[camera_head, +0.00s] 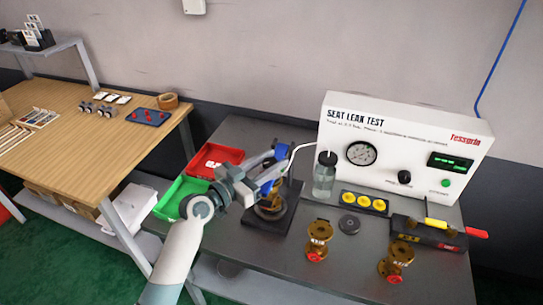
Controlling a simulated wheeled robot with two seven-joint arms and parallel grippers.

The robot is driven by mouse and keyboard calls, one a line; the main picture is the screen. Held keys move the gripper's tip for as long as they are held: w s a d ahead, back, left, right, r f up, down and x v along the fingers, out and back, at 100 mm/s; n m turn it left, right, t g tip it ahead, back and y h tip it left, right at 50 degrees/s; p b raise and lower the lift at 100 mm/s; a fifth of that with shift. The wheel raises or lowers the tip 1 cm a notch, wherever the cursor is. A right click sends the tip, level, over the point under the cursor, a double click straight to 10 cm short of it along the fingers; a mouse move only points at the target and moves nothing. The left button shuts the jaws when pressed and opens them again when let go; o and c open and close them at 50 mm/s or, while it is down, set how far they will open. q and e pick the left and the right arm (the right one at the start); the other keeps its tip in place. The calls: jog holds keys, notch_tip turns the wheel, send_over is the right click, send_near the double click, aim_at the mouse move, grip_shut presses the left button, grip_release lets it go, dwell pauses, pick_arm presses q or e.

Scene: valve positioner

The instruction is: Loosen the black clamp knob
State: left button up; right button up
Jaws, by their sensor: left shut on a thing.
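My left gripper (275,168) reaches in from the lower left over the clamp fixture. Its fingers, with blue parts, are shut at the top of the fixture, where the black clamp knob is. The knob itself is hidden by the fingers and cannot be made out clearly. A brass valve (268,211) sits low in the fixture, on its dark base plate (266,226), partly covered by my gripper. My right gripper is not in view.
The seat leak test panel (400,140) stands behind, with a clear bottle (324,178) close to the fixture. Two brass valves (318,240) (397,262) stand in front. Red (217,158) and green (170,203) trays lie left. A wooden bench (90,130) is further left.

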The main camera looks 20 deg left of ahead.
pick_arm(q)
jog(key=n+y+p, duration=0.1)
jog(key=n+t+y+p, duration=0.1)
jog(key=y+p, duration=0.1)
jog(key=n+y+p, duration=0.1)
jog(key=shift+r+t, duration=0.3)
jog(key=shift+t, duration=0.1)
jog(key=shift+f+n+y+p, duration=0.25)
jog(key=shift+n+y+p, duration=0.55)
jog(key=shift+y+p, duration=0.55)
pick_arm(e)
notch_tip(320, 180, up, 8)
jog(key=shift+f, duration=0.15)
pick_arm(q)
jog(key=shift+t+y, duration=0.25)
jog(key=shift+t, duration=0.05)
jog(key=o, duration=1.1)
jog(key=shift+f, duration=0.1)
jog(key=shift+c, duration=0.2)
jog(key=shift+s+a+f+b, duration=0.15)
jog(key=shift+s+b, duration=0.3)
jog(key=shift+s, duration=0.4)
jog(key=s+a+b, duration=0.1)
jog(key=s+b, duration=0.3)
jog(key=s, duration=1.1)
jog(key=shift+s+a+r+b, duration=0.2)
jog(key=shift+s+a+b, duration=0.05)
jog(key=shift+a+b, duration=0.1)
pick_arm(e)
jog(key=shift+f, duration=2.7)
